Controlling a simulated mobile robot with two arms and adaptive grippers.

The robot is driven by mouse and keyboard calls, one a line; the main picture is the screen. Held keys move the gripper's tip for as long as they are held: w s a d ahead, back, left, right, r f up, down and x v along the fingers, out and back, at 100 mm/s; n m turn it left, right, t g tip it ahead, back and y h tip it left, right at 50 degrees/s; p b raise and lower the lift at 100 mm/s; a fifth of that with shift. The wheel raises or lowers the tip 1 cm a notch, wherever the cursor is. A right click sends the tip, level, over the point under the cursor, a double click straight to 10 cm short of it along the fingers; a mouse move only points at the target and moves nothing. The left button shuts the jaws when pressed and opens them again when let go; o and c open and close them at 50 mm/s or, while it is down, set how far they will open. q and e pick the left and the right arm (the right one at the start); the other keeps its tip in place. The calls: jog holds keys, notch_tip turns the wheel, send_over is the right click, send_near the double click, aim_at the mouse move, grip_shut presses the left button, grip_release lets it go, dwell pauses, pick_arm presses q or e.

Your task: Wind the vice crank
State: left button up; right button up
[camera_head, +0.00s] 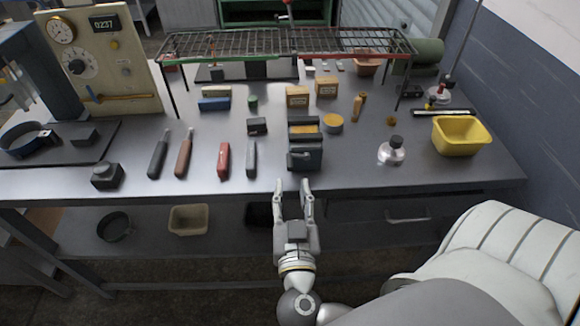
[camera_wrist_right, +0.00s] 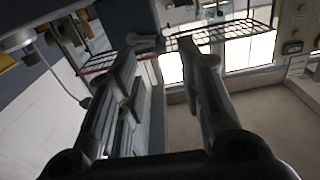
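A dark grey block-shaped fixture (camera_head: 305,157), which looks like the vice, stands at the front edge of the bench, with a yellowish face between its upper parts. I cannot make out a crank handle on it. My right gripper (camera_head: 293,185) is just in front of the bench edge, below and slightly left of the vice, fingers pointing toward the bench. My left gripper is not in view.
A wire rack (camera_head: 290,43) spans the back. A shelf below holds a beige bin (camera_head: 189,219).

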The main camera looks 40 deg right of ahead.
aim_at(290, 166)
jog(key=x, duration=0.7)
jog(key=shift+w+d+p, duration=0.1)
jog(key=shift+w+p, duration=0.15)
jog(key=shift+p, duration=0.1)
grip_shut()
